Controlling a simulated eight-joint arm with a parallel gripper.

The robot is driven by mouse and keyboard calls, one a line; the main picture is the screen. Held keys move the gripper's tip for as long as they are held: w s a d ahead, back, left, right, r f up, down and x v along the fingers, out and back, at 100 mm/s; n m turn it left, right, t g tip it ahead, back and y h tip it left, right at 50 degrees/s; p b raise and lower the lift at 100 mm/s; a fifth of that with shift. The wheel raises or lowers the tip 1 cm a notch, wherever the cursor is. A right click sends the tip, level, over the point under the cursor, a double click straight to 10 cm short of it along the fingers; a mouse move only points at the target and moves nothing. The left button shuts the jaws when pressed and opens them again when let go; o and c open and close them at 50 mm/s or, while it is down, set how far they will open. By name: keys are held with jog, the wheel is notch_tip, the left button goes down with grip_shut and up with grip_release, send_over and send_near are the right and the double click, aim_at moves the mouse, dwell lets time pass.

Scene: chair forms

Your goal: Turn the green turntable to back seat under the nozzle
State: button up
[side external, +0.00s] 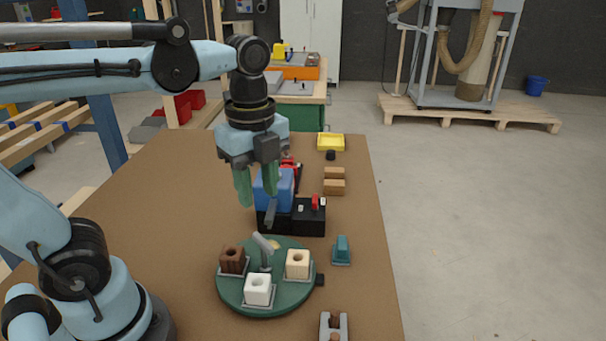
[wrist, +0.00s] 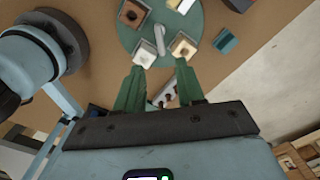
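The green turntable (side external: 283,302) lies on the brown table and carries a brown block (side external: 233,261), a white block (side external: 257,288) and a cream block (side external: 297,262). A bent grey piece (side external: 263,243) stands over its middle. A dark slanted piece (side external: 270,212) hangs by the blue machine (side external: 286,184) behind. I cannot tell which of these is the nozzle. A pale yellowish spot shows at the back of the disc. My gripper (side external: 258,198) is open and empty, above the table and apart from the turntable. In the wrist view the turntable (wrist: 160,12) lies beyond the open fingertips (wrist: 162,66).
A teal piece (side external: 341,250) stands right of the turntable, and a grey forked piece (side external: 334,326) lies in front. A black box (side external: 309,219) with a red part stands behind. Tan blocks (side external: 334,187) and a yellow tray (side external: 330,142) lie farther back. The table's left side is clear.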

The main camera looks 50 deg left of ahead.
aim_at(262, 239)
notch_tip(262, 239, down, 10)
jog(key=shift+f, duration=0.1)
dwell(0.4)
jog(key=shift+c, duration=0.3)
grip_shut()
